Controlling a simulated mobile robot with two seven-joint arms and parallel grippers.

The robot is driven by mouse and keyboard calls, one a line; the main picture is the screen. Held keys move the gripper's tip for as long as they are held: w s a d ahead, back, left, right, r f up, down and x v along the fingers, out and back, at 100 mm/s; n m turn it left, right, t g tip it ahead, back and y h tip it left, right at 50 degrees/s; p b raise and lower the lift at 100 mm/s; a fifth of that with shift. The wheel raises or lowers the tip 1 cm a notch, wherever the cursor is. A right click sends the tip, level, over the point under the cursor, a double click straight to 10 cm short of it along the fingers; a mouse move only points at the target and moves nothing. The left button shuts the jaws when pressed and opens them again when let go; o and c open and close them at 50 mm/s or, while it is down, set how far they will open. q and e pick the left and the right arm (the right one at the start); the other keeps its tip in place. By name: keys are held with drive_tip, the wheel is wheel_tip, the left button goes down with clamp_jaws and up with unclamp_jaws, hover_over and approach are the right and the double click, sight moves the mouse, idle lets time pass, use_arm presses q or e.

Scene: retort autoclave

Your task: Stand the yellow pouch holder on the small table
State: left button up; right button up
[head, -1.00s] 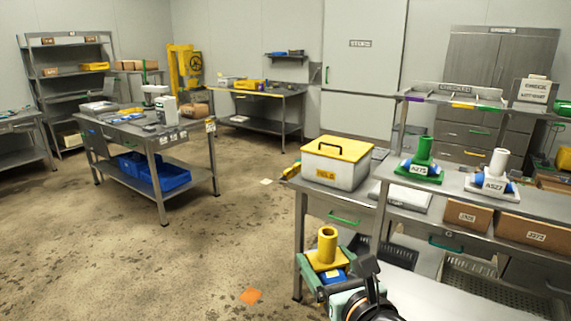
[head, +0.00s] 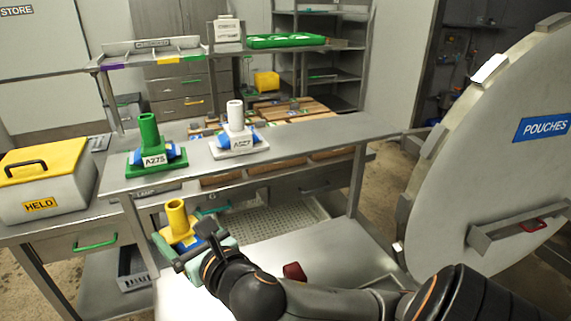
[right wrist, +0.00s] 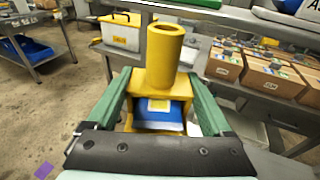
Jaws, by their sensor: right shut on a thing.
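The yellow pouch holder (head: 177,222) has an upright tube on a square base, with a blue pouch in it. It also shows upright in the right wrist view (right wrist: 163,62). My right gripper (head: 190,240) is shut on its base, with a green finger on each side in the right wrist view (right wrist: 160,98). It holds the holder in front of the long bench, below the bench top's level in the picture. I cannot tell for sure which surface is the small table. My left gripper is not in view.
A green holder A275 (head: 149,145) and a white holder A527 (head: 235,130) stand on the metal bench (head: 300,137). A yellow-lidded HELD box (head: 45,190) is at left. A large round POUCHES door (head: 490,150) stands at right.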

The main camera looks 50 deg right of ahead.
drive_tip(key=s+d+f+m+g+h+b, duration=0.3)
drive_tip(key=s+d+f+h, duration=0.35)
drive_tip(key=d+f, duration=0.65)
drive_tip(key=shift+m+t+y, duration=0.25)
drive_tip(key=shift+m+t, duration=0.45)
drive_tip(key=w+a+f+b, duration=0.1)
drive_tip(key=w+a+f, duration=0.2)
drive_tip(key=w+a+f+b, duration=0.1)
drive_tip(key=w+a+f, duration=0.1)
drive_tip(key=w+f, duration=0.1)
drive_tip(key=w+a+f+b, duration=0.1)
drive_tip(key=w+a+f, duration=0.2)
drive_tip(key=w+f, duration=0.1)
drive_tip(key=shift+w+a, duration=0.35)
drive_tip(key=shift+w, duration=0.1)
drive_tip(key=shift+w+a+f+b, duration=0.2)
drive_tip(key=shift+w+f+b, duration=0.05)
drive_tip(key=shift+f+b, duration=0.2)
use_arm(q)
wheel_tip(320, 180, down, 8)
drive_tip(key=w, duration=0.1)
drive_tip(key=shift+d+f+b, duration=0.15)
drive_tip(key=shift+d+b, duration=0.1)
drive_tip(key=shift+b, duration=0.15)
use_arm(e)
drive_tip(key=shift+f, duration=1.4)
